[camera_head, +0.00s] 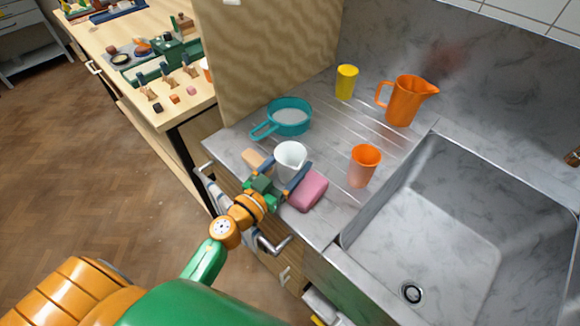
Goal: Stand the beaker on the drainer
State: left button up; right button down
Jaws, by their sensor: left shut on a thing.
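A white beaker (290,158) is between the blue fingers of my left gripper (284,180), which is shut on it. The beaker is roughly upright with its open top facing up. It is at the front edge of the grey counter, and I cannot tell whether its base touches the surface; the gripper hides its lower part. The ridged drainer (335,133) lies just beyond it, left of the sink. An orange cup (363,166) and a yellow cup (346,82) stand upright there. My right gripper is not in view.
A pink sponge (308,191) lies right beside the gripper, and a tan block (254,160) lies to its left. A teal pan (288,116) and an orange jug (405,101) stand farther back. The deep sink (440,220) opens at the right. The drainer's middle is clear.

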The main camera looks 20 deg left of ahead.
pick_arm(q)
jog(key=o, duration=1.2)
jog(key=shift+r, duration=0.25)
jog(key=b+v, duration=0.3)
jog(key=v, duration=0.9)
jog(key=shift+a, duration=0.1)
jog(key=shift+s+f, duration=0.1)
jog(key=shift+s, duration=0.05)
